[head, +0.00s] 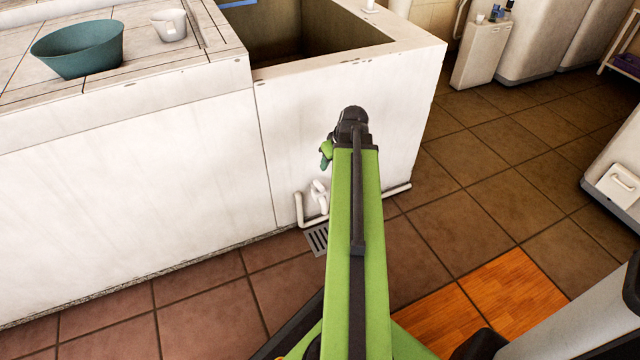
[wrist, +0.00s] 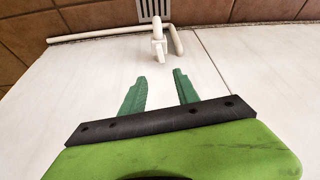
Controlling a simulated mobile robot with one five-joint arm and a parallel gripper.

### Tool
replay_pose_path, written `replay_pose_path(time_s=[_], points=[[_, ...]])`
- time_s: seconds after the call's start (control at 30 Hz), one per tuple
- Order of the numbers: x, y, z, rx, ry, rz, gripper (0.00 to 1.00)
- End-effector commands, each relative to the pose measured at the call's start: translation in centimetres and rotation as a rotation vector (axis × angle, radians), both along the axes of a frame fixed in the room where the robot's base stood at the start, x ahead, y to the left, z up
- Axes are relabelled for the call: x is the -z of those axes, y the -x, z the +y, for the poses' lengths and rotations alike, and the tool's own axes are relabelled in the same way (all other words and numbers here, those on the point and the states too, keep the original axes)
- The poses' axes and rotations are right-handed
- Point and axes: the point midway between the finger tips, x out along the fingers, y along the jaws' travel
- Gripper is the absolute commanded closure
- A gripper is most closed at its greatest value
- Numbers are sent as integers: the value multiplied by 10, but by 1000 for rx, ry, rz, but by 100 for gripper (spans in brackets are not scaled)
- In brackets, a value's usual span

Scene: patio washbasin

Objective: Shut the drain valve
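The drain valve (head: 319,196) is a small white fitting with a handle on a white pipe, low on the front wall of the basin. It also shows in the wrist view (wrist: 158,42), beyond my fingertips. My gripper (head: 325,160) is partly hidden behind my arm in the head view, above the valve. In the wrist view my gripper (wrist: 160,75) has its two green fingers spread with nothing between them. The fingers are apart from the valve, and the valve lies roughly in line with the gap between them.
A floor drain grate (head: 317,240) lies below the valve. A white pipe (head: 398,190) runs along the wall's foot. A teal bowl (head: 78,50) and a white cup (head: 169,26) stand on the counter (head: 150,80). The tiled floor (head: 470,210) at right is clear.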

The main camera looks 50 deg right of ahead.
Motion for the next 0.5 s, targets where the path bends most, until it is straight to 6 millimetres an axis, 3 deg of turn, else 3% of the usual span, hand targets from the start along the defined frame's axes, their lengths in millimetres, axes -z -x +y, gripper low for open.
replay_pose_path(time_s=[0.5], points=[[100, -38, -9, -1, -1, 0, 63]])
